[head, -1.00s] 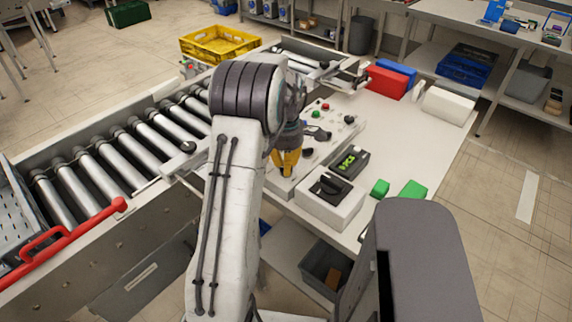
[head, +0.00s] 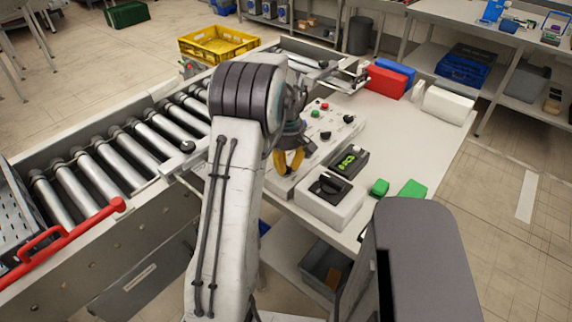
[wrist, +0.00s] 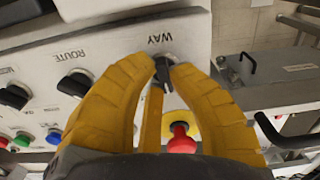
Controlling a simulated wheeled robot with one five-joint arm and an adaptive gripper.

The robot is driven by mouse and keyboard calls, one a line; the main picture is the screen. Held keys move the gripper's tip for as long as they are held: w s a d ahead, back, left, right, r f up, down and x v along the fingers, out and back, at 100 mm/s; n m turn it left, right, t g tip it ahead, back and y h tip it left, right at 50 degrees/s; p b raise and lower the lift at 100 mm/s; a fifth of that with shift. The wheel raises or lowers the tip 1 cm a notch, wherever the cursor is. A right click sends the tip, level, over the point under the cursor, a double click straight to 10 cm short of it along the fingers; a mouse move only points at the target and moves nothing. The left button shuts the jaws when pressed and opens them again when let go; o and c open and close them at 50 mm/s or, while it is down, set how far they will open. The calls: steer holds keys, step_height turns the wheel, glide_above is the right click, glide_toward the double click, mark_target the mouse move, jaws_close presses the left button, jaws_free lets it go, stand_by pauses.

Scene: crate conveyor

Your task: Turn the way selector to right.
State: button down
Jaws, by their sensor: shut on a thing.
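The way selector (wrist: 163,71) is a small dark knob under the WAY label on the pale control panel (wrist: 115,45) in the wrist view. In the head view my gripper (head: 289,160) is at the panel's near left end, and the way selector is hidden there.
The black ROUTE knob (wrist: 75,83) is beside the left finger. A red mushroom button (wrist: 181,141) on a yellow base lies between the fingers. In the head view, a white box with a black top (head: 330,190) stands near the gripper, and the roller conveyor (head: 130,145) runs at left.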

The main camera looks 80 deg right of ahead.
mark_target(287, 166)
steer(key=m, duration=0.5)
steer(key=shift+s+a+f+m, duration=0.1)
steer(key=shift+m, duration=0.2)
steer(key=shift+a+m, duration=0.1)
steer(key=shift+m, duration=2)
steer(key=c, duration=1.1)
jaws_free()
steer(key=shift+c, duration=0.2)
step_height(287, 166, up, 12)
